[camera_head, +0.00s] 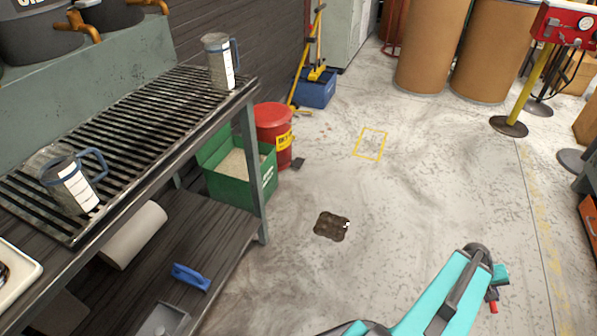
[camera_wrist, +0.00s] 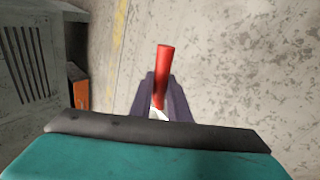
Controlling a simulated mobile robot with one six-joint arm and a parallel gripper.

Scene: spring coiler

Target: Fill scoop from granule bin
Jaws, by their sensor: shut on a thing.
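The green granule bin (camera_head: 216,180) stands on the floor beside the right end of the workbench. Its top is open and pale granules (camera_head: 235,164) show inside. My gripper (camera_wrist: 162,88) is shut on the red handle (camera_wrist: 163,62) of a tool, probably the scoop. A small pale part shows below the handle; the rest is hidden by my wrist. In the head view a bit of red (camera_head: 493,307) shows at my arm's end, at the lower right. It is over open floor, well apart from the bin.
A red drum (camera_head: 275,130) stands right behind the bin. The slatted workbench (camera_head: 130,130) with two measuring jugs is on the left. A dark stain (camera_head: 331,226) marks the floor. A grey cabinet (camera_wrist: 30,60) is at the wrist view's left. The middle floor is clear.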

